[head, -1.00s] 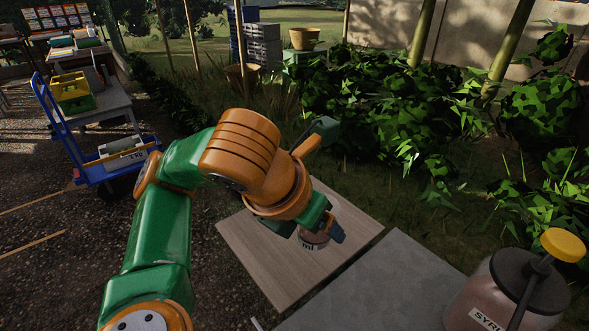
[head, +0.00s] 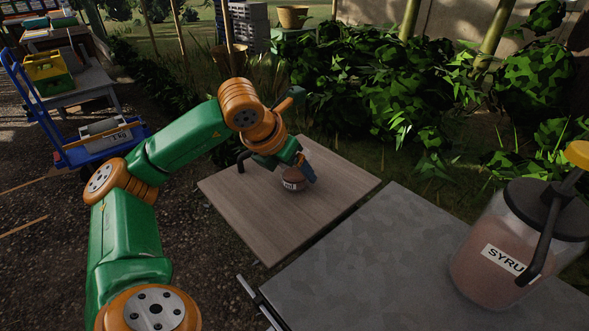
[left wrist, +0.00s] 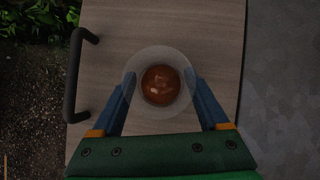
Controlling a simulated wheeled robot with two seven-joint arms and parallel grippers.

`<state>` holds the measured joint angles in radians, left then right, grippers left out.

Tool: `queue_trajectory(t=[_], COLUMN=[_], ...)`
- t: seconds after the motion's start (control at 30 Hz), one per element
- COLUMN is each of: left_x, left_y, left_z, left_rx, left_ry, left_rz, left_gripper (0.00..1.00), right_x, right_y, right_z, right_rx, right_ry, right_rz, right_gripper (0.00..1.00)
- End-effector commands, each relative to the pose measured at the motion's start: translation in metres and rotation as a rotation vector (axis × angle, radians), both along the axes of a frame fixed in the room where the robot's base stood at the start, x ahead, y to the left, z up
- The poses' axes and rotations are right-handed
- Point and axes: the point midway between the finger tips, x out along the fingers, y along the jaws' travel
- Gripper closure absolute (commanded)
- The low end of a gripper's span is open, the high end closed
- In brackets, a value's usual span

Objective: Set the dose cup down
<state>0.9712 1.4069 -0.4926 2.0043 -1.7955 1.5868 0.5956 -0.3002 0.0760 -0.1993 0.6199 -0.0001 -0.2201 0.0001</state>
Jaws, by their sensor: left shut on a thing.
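The dose cup (head: 293,184) is a small clear cup with brown-red syrup in it and a label on its side. In the left wrist view the dose cup (left wrist: 160,62) shows from above, its round rim between my two blue fingers. My left gripper (head: 299,176) is shut on it, low over the wooden top (head: 235,205). The cup looks upright; whether its base touches the wood I cannot tell. The wooden top also fills the middle of the left wrist view (left wrist: 205,30). My right gripper is not in view.
A grey table (head: 400,270) stands to the right, with a syrup pump jar (head: 490,265) on it. A dark handle (left wrist: 75,75) is at the wooden top's edge. A blue cart (head: 85,150) stands at the left. Bare wood surrounds the cup.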

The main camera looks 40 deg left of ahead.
Motion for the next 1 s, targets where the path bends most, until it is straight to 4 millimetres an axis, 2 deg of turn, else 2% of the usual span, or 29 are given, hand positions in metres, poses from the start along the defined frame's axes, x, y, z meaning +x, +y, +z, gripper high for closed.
queue_trajectory(t=[0.37, 0.4, 0.47, 0.67, 0.77, 0.87, 1.0], left_x=[0.0, 0.0, 0.0, 0.0, -0.002, -0.013, -0.036], left_y=[0.0, 0.0, 0.0, -0.001, -0.001, -0.002, -0.004], left_z=[-0.006, -0.006, -0.005, -0.005, 0.004, 0.024, 0.061], left_rx=[-0.001, -0.001, -0.001, -0.001, -0.002, -0.001, -0.001], left_ry=[-0.001, -0.001, -0.001, -0.001, -0.002, -0.006, -0.006], left_rz=[0.0, 0.0, 0.0, 0.0, 0.001, 0.0, 0.0], left_gripper=[0.89, 0.17, 0.01, 0.0, 0.0, 0.0, 0.0], right_x=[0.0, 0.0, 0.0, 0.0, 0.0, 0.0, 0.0], right_y=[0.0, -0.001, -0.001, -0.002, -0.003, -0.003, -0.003], right_z=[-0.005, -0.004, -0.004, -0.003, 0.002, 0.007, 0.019], right_rx=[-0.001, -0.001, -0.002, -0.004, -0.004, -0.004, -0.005], right_ry=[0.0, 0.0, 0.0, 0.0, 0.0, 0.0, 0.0], right_rz=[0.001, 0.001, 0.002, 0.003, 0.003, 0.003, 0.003], right_gripper=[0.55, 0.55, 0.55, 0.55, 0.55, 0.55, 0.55])
